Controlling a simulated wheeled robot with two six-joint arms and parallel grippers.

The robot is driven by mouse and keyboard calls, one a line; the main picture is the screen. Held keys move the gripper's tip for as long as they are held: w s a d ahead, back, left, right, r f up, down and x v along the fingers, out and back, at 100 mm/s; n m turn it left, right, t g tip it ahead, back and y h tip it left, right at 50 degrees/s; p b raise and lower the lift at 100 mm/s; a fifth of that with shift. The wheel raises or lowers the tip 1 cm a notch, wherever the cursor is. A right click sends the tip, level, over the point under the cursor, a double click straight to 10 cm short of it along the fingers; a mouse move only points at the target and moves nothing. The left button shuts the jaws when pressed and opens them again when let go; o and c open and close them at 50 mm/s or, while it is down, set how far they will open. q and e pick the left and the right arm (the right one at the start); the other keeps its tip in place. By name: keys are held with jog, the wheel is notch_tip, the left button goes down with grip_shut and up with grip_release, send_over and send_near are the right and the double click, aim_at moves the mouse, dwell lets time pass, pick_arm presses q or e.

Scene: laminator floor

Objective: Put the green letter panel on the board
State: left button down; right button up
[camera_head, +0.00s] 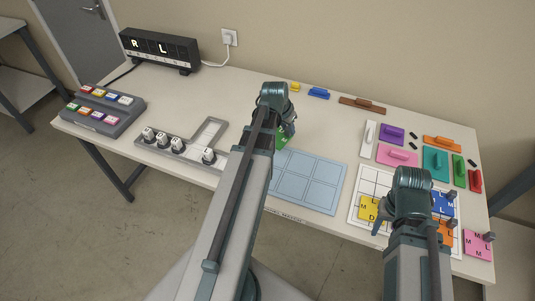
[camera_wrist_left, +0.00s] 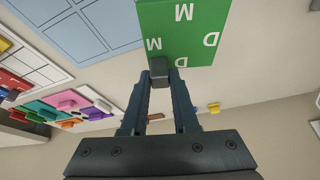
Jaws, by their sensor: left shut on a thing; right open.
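The green letter panel (camera_wrist_left: 182,30) shows M and D letters in the left wrist view. My left gripper (camera_wrist_left: 160,80) is shut on its small dark knob. In the head view only a bit of the panel (camera_head: 286,137) shows beside my left arm, left of and beyond the light blue six-cell board (camera_head: 311,178); the arm hides the rest. A white grid board (camera_head: 359,213) at the right holds yellow (camera_head: 367,207), blue (camera_head: 441,204) and orange letter panels. My right gripper (camera_head: 398,203) is open over this grid; its arm hides part of it.
A pink letter panel (camera_head: 478,246) lies at the right table edge. Coloured handled blocks, such as a teal one (camera_head: 435,163), lie behind the grid. A grey rail with knobs (camera_head: 180,150), a button box (camera_head: 104,108) and a display (camera_head: 160,49) stand left.

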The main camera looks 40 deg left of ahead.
aim_at(285, 135)
pick_arm(q)
jog(key=s+d+f+n+y+b, duration=0.1)
jog(key=s+d+f+b, duration=0.15)
jog(key=d, duration=0.45)
jog(key=s+d+f+n+b, duration=0.2)
jog(key=s+d, duration=0.1)
jog(key=d, duration=0.5)
jog(key=w+a, duration=0.1)
jog(key=a, duration=0.3)
jog(key=w+a+f+b, duration=0.1)
jog(key=w+a, duration=0.1)
jog(key=a, duration=0.3)
jog(key=w+a, duration=0.2)
jog(key=a, duration=0.3)
jog(key=shift+w+a+f, duration=0.1)
jog(key=shift+w+f, duration=0.15)
jog(key=shift+f, duration=0.05)
jog(key=shift+w+a, duration=0.1)
jog(key=shift+a, duration=0.2)
jog(key=shift+w+a+f+b, duration=0.1)
jog(key=shift+w+a+b, duration=0.15)
jog(key=shift+a, duration=0.25)
notch_tip(285, 135, down, 3)
jog(key=b, duration=0.3)
jog(key=shift+s+d+f+b, duration=0.15)
jog(key=shift+f+b, duration=0.05)
jog(key=shift+b, duration=0.1)
